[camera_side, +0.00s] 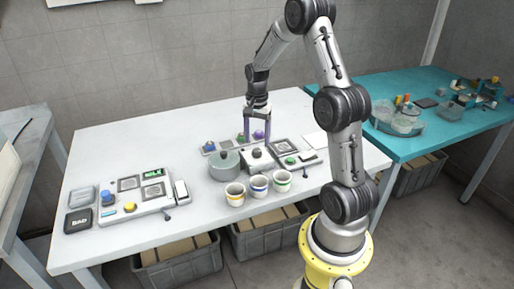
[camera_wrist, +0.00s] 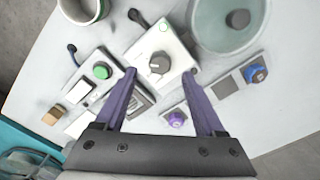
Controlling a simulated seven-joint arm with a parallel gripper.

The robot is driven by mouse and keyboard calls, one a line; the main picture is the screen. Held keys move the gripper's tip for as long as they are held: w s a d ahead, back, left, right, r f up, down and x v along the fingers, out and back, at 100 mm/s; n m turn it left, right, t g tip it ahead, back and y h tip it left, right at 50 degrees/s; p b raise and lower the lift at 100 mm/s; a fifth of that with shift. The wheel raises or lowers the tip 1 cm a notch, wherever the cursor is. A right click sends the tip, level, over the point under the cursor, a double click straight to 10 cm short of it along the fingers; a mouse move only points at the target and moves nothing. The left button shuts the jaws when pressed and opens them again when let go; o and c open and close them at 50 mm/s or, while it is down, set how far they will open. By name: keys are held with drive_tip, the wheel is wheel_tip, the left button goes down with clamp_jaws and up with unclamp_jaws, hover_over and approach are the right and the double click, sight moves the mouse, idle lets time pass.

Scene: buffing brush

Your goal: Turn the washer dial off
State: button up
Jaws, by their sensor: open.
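A white box (camera_wrist: 152,42) with a dark grey dial (camera_wrist: 159,63) on top lies beyond my fingertips in the wrist view; the dial also shows in the side view (camera_side: 257,153). It may be the washer dial, but I read no label. A round grey-green tub (camera_side: 224,164) with a dark knob (camera_wrist: 238,19) stands beside the box. My gripper (camera_wrist: 161,73) points down with its two purple fingers apart. The dial appears in the gap between the fingertips. Nothing is held. I cannot tell the dial's setting.
A purple knob (camera_wrist: 177,117) and a blue knob (camera_wrist: 257,74) sit on panels nearby. A green knob (camera_wrist: 101,71) is on another panel. Several cups (camera_side: 258,185) stand in front. A larger control panel (camera_side: 130,198) is at the left. The white table (camera_side: 110,140) is bare towards the back left.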

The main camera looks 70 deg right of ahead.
sight(257, 150)
drive_tip(key=shift+f, duration=2.2)
clamp_jaws()
